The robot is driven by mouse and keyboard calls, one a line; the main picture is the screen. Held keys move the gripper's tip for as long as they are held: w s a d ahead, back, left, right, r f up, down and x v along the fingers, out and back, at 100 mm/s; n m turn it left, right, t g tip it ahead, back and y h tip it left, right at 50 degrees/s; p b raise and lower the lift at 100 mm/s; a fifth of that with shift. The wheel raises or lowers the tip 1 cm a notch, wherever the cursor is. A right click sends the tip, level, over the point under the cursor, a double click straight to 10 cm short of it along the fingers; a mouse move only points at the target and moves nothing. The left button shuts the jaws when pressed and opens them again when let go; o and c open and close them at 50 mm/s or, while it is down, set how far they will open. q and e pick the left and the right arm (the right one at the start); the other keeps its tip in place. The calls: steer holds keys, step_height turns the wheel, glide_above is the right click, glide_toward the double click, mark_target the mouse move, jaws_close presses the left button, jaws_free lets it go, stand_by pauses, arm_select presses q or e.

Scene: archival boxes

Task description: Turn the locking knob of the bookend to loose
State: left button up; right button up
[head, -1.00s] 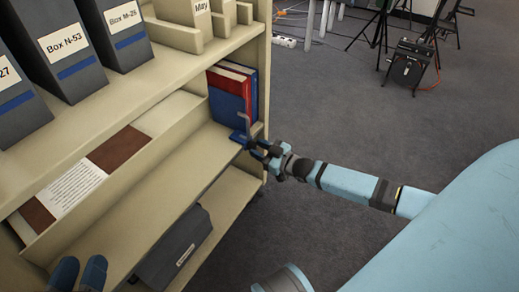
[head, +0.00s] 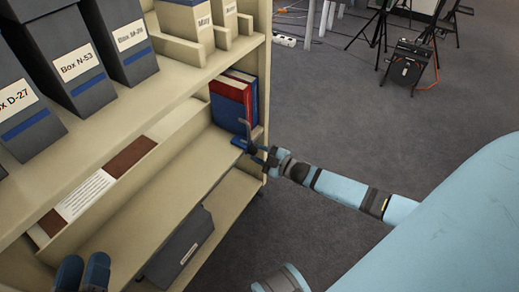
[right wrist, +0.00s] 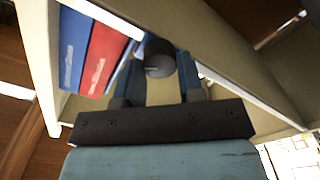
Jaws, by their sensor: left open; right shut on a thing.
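The bookend (head: 248,132) stands on the middle shelf beside the books, near the shelf's right end; its grey upright shows, and the rest is small or hidden by my gripper. Its dark round locking knob (right wrist: 158,58) shows in the right wrist view between my fingers. My right gripper (head: 259,153) reaches in from the right and is shut on the knob; it also shows in the right wrist view (right wrist: 160,80). The knob's setting cannot be read. My left gripper (head: 83,273) is open and empty at the lower left, in front of the shelving.
Red and blue books (head: 232,103) stand next to the bookend. Grey archival boxes (head: 77,62) line the upper shelf. A dark box (head: 180,250) lies on the lower shelf. The carpet right of the shelving is open; tripods and a black case (head: 407,64) stand far back.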

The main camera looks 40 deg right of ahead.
steer(key=n+p, duration=0.1)
steer(key=n, duration=0.1)
steer(key=shift+n, duration=0.4)
steer(key=n, duration=0.2)
steer(key=shift+n, duration=0.4)
steer(key=n, duration=0.2)
steer(key=shift+f+n, duration=0.1)
steer(key=shift+n, duration=0.2)
steer(key=n, duration=0.2)
steer(key=shift+n, duration=0.3)
arm_select(q)
steer(key=shift+r+t, duration=0.3)
steer(key=shift+r, duration=0.6)
arm_select(e)
steer(key=shift+n, duration=0.5)
steer(key=o, duration=0.9)
arm_select(q)
steer(key=shift+s+f, duration=0.1)
steer(key=shift+f, duration=0.1)
